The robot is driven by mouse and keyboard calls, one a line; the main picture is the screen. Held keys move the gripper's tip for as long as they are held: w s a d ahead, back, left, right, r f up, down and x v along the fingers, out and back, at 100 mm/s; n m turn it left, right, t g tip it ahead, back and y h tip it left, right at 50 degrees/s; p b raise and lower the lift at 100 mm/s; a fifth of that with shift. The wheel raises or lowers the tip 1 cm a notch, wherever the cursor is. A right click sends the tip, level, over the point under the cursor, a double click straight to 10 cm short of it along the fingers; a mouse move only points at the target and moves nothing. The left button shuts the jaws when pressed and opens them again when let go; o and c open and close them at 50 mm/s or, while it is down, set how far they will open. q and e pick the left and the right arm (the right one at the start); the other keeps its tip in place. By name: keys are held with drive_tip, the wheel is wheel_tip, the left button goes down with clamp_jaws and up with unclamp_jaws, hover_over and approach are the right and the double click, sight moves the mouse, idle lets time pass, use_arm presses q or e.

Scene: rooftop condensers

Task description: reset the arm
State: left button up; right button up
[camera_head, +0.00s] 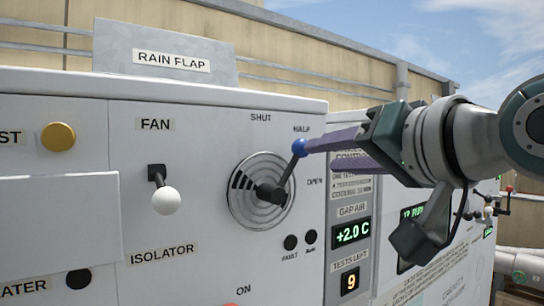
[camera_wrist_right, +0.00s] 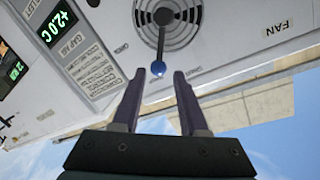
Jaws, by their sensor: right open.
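My right gripper (camera_head: 322,153) comes in from the right of the head view, in front of the white panel. Its two purple fingers are apart. A dark lever with a blue ball knob (camera_head: 299,147) sits on a round vent dial (camera_head: 246,197) and points up and right toward the HALF label. In the right wrist view, the knob (camera_wrist_right: 157,69) shows between the fingertips (camera_wrist_right: 160,75), with a gap on each side. I cannot tell how deep it lies between them. My left gripper is not in view.
A FAN toggle with a white ball (camera_head: 166,200) is left of the dial. A yellow button (camera_head: 58,137) is at the far left. A gap air display (camera_head: 352,232) reads +2.0 C, and a tests left display (camera_head: 350,281) reads 9. A RAIN FLAP plate (camera_head: 165,55) stands on top.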

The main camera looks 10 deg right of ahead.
use_arm(q)
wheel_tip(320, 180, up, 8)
drive_tip(key=p, duration=0.7)
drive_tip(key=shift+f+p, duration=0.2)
drive_tip(key=shift+p, duration=0.15)
use_arm(e)
drive_tip(key=s+f+n+g+h, duration=0.1)
drive_tip(key=s+f+n+g, duration=0.2)
drive_tip(key=s+f+g, duration=0.3)
drive_tip(key=s+f+n+g+h, duration=0.2)
drive_tip(key=s+f+g, duration=0.4)
drive_tip(key=s+f, duration=0.9)
drive_tip(key=s+n, duration=0.1)
drive_tip(key=s, duration=0.6)
drive_tip(key=shift+s+d+n+g, duration=0.2)
drive_tip(key=shift+d+n+g, duration=0.2)
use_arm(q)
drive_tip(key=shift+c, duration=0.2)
use_arm(e)
drive_tip(key=shift+f, duration=0.1)
